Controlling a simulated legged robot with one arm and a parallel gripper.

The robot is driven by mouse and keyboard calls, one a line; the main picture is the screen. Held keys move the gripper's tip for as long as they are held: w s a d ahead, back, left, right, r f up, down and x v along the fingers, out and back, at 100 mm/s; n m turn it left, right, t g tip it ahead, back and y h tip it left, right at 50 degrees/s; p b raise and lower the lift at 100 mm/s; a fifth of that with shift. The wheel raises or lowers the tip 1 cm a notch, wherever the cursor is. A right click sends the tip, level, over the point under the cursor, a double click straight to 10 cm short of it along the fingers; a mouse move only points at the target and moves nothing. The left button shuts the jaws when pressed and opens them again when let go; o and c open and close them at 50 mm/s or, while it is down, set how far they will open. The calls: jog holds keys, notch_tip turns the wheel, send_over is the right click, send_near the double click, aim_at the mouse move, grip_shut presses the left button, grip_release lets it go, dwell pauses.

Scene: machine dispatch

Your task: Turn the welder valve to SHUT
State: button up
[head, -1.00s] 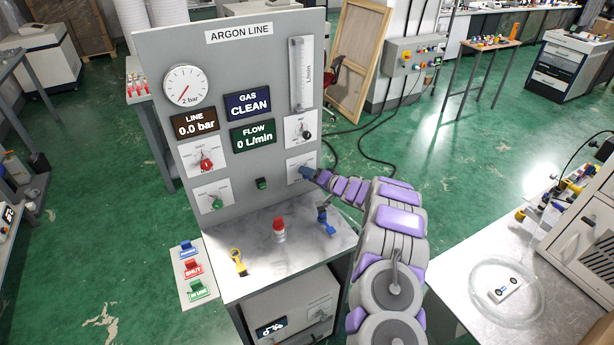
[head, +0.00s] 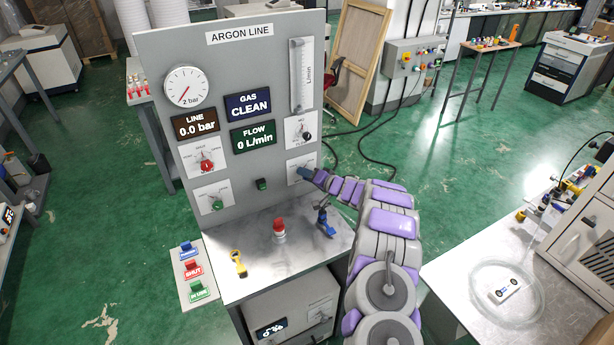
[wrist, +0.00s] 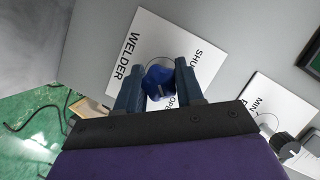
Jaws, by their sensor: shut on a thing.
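The welder valve is a blue knob (wrist: 158,84) on a white plate (wrist: 135,62) lettered WELDER, with SHUT and part of OPEN legible in the wrist view. My gripper (wrist: 160,92) is shut on the knob, one finger on each side. In the head view my gripper (head: 306,173) reaches the plate at the lower right of the ARGON LINE panel (head: 150,60) and hides the knob. The knob's pointer direction cannot be told.
A black knob (head: 306,136) sits just above on the panel. Displays read LINE 0.0 bar and FLOW 0 L/min.

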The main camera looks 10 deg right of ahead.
jog(key=shift+f, duration=0.1)
jog(key=shift+c, duration=0.7)
